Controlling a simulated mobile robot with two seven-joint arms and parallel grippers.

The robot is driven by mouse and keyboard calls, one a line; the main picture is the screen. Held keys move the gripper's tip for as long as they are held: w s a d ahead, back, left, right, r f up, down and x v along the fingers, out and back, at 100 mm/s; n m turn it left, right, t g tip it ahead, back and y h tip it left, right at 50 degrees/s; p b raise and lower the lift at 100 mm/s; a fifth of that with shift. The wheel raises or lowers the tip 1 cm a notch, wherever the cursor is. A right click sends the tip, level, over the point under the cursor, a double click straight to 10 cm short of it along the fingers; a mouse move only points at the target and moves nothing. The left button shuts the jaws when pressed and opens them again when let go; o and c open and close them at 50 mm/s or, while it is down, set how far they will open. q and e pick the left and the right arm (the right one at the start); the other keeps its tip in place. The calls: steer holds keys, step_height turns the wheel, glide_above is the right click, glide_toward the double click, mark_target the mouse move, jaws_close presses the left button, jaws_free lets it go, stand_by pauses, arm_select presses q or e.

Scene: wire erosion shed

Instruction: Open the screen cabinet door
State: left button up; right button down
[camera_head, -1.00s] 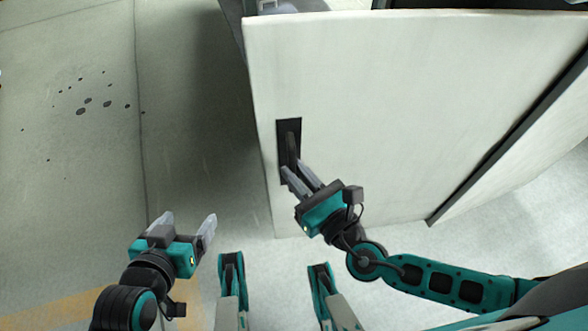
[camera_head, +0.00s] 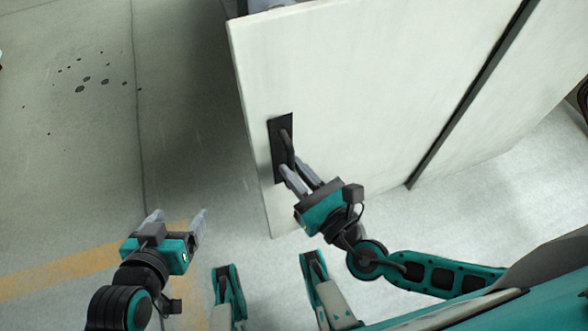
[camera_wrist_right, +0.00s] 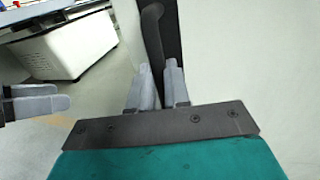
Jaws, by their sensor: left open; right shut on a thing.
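The white cabinet door (camera_head: 350,80) fills the upper middle of the head view, standing out over the floor with its free edge to the left. A black handle plate (camera_head: 274,160) with a dark lever handle (camera_head: 288,148) sits near that edge. My right gripper (camera_head: 299,174) is shut on the handle's lower end. In the right wrist view the handle (camera_wrist_right: 153,42) runs down between the fingers (camera_wrist_right: 158,78), which hide its lower tip. My left gripper (camera_head: 179,218) is open and empty, left of the door and apart from it.
A dark vertical strip (camera_head: 470,95) borders the door's right side, with another pale panel beyond it. Open concrete floor (camera_head: 70,180) with a yellow stripe (camera_head: 60,277) lies to the left. The right wrist view shows a white cabinet (camera_wrist_right: 65,50) in the background.

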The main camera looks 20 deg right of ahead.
arm_select(q)
steer(key=shift+s, duration=0.45)
arm_select(e)
steer(key=shift+s+d+f+h, duration=0.1)
steer(key=shift+s+d+h, duration=0.15)
steer(key=shift+d, duration=0.35)
steer(key=c, duration=1.1)
jaws_free()
arm_select(q)
steer(key=shift+d, duration=0.15)
arm_select(e)
steer(key=shift+a, duration=0.1)
